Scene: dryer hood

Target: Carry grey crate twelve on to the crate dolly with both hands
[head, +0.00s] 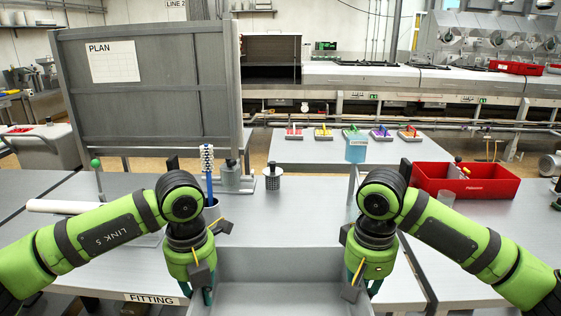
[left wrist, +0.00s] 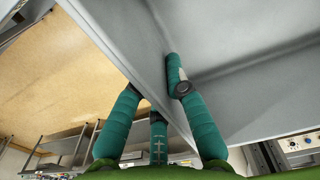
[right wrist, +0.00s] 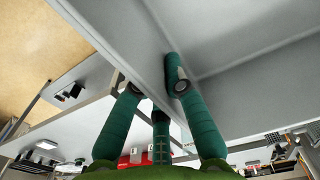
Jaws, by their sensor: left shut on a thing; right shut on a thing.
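A grey crate (head: 280,262) fills the bottom middle of the head view, open at the top and empty where I see inside. Its near part is cut off by the frame, and no number shows on it. My left gripper (head: 206,295) is shut on its left wall; in the left wrist view, the teal fingers pinch the wall (left wrist: 250,60) from both sides. My right gripper (head: 362,290) is shut on its right wall; the right wrist view shows the same grip on the wall (right wrist: 235,45). I see no crate dolly in these views.
Grey worktables (head: 300,228) lie ahead and to both sides. A red bin (head: 465,182) stands at right, a grey board (head: 145,90) with a plan sheet at back left.

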